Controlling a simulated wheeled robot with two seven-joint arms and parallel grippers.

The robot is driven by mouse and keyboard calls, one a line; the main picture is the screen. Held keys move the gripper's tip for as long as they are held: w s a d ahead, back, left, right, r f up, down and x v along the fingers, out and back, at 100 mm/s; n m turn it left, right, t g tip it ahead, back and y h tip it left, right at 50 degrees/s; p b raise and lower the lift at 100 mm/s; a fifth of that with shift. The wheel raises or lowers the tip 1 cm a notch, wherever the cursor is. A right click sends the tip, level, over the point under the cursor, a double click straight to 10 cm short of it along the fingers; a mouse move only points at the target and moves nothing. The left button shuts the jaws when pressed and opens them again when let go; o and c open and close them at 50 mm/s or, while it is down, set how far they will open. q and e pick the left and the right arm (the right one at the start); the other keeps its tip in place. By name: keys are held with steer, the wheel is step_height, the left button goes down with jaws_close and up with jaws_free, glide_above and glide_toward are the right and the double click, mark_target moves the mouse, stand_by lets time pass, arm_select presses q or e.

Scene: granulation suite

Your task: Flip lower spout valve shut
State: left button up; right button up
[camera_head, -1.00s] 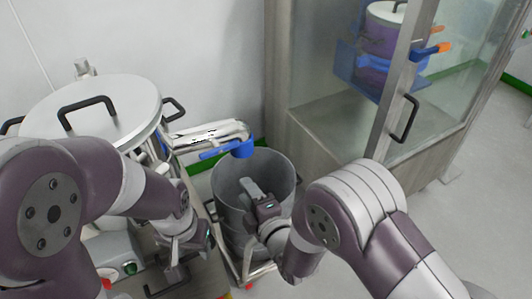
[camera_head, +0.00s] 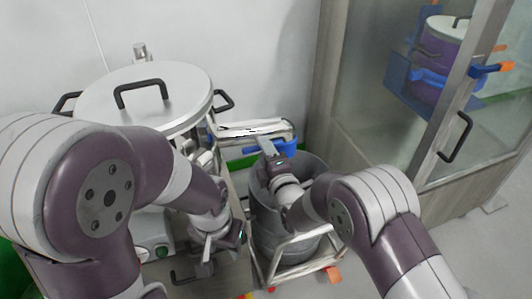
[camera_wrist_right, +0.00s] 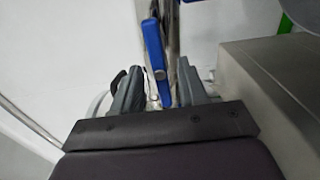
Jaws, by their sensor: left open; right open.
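The spout (camera_head: 250,130) is a pale, metal-framed arm reaching right from the lidded vessel. A blue valve lever (camera_head: 285,147) sits under its outer end, partly hidden by my right gripper. My right gripper (camera_head: 266,146) is at the lever, above the bin's rim. In the right wrist view the blue lever (camera_wrist_right: 153,48) points down between the two open fingers (camera_wrist_right: 160,88). I cannot tell if the fingers touch it. My left gripper (camera_head: 207,247) is open, low beside the vessel and away from the lever.
A grey bin (camera_head: 262,215) stands on a wheeled frame below the spout. The lidded vessel (camera_head: 150,95) is at the left. A glass-doored cabinet (camera_head: 400,110) on the right holds a purple drum (camera_head: 437,52) with blue and orange parts. Open floor lies at the lower right.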

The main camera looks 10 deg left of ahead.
jaws_close()
steer(key=shift+f+m+b, duration=0.1)
steer(key=shift+m+b, duration=1.7)
steer(key=shift+m, duration=7.1)
jaws_free()
